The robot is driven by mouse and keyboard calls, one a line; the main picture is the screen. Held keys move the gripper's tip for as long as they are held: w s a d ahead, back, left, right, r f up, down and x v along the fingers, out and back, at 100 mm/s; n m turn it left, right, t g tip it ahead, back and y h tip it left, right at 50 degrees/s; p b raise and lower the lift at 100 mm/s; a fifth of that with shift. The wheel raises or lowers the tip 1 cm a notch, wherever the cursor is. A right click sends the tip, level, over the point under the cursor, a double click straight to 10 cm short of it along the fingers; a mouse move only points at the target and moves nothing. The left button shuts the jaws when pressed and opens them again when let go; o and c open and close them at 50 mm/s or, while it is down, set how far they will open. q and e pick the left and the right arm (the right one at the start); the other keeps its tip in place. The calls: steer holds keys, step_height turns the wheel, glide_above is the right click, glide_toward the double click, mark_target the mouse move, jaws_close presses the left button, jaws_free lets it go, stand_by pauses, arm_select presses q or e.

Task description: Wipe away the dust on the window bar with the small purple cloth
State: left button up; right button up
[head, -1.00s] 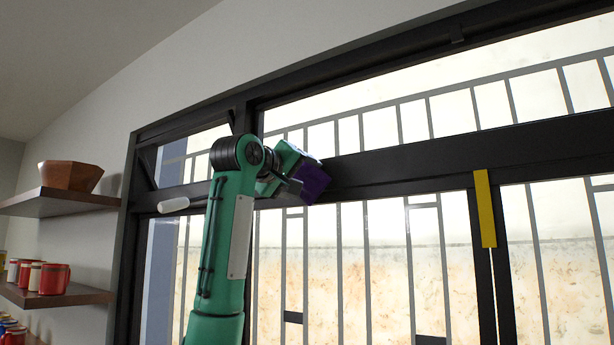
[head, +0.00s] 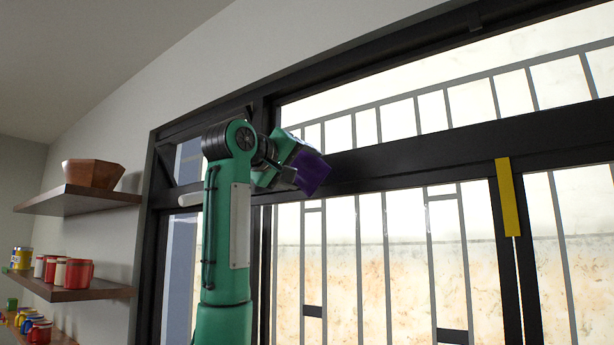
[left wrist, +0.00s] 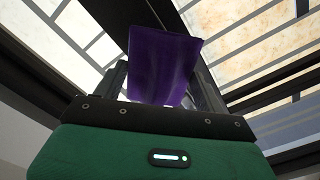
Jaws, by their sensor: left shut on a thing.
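The small purple cloth (head: 311,173) is held up at the dark window bar (head: 420,153), near the bar's left part. My left gripper (head: 293,166) is shut on the cloth. In the left wrist view the cloth (left wrist: 164,66) stands up flat between the fingers of my left gripper (left wrist: 160,90), with the window frame behind it. I cannot tell whether the cloth touches the bar. No dust can be made out on the visible bar. My right gripper is not in view.
A yellow strip (head: 508,197) hangs on the upright frame to the right. On the left wall, one shelf (head: 80,198) holds a wooden bowl (head: 92,173) and a lower shelf (head: 75,290) holds several mugs. The bar right of the cloth is clear.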

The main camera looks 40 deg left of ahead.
arm_select(q)
steer(key=shift+s+d, duration=0.1)
steer(key=shift+s, duration=0.65)
steer(key=shift+s, duration=0.1)
steer(key=shift+s+d+b, duration=0.2)
steer(key=shift+s+b, duration=0.5)
steer(key=shift+s, duration=0.7)
